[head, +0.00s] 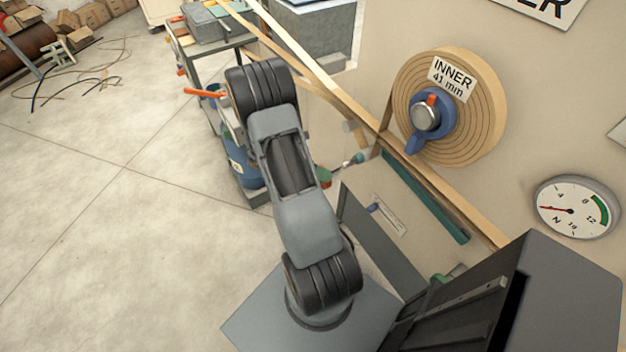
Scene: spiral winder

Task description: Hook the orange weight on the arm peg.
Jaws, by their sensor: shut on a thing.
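My arm stands in the middle of the head view, and its upper end hides what lies behind it. My gripper is not visible. No orange weight can be made out for certain. An orange bar (205,92) sticks out to the left of my arm, and I cannot tell what it belongs to.
A wound roll (480,120) labelled INNER 41 mm, with a blue hub (428,118), is on the wall. A wooden strip (345,100) runs diagonally past my arm. A dial gauge (572,208) is at right. A cart (195,50) stands behind; open floor (90,220) lies left.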

